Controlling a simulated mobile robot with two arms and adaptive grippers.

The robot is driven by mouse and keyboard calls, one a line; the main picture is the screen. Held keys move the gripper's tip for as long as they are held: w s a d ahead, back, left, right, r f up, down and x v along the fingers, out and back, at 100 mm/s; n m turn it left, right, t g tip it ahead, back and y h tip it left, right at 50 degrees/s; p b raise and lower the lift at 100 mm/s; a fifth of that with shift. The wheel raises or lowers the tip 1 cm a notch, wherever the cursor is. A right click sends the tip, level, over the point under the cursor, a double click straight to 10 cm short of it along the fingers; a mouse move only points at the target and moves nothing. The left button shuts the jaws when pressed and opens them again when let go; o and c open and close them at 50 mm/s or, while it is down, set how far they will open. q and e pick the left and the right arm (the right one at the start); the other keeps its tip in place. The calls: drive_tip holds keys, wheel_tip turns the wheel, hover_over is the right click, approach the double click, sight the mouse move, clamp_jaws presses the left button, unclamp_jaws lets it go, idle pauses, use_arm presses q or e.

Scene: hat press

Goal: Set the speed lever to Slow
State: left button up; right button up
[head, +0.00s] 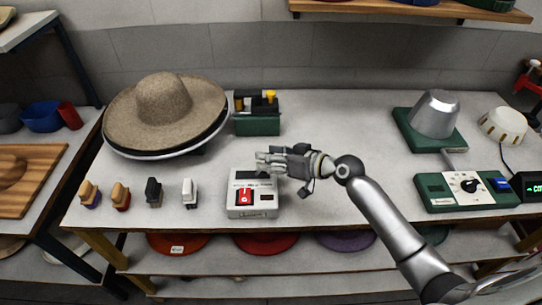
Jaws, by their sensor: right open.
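A white control box (252,205) stands near the front middle of the table. On its top is a red lever or switch plate (245,196) on the left side and a dark slot beside it. Which part is the speed lever, and its setting, are too small to tell. My right gripper (263,163) is open and empty, with its fingers pointing left over the back edge of the box. It is apart from the red part, as far as I can tell, and hides some of the box's rear. My left gripper is not in view.
A straw hat (163,101) rests at the back left, with several small brushes in front. A green tool holder (257,123) stands behind the box. A green panel (440,191) with a dial and a metal form (435,113) are at the right.

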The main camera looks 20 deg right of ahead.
clamp_jaws()
idle(0.4)
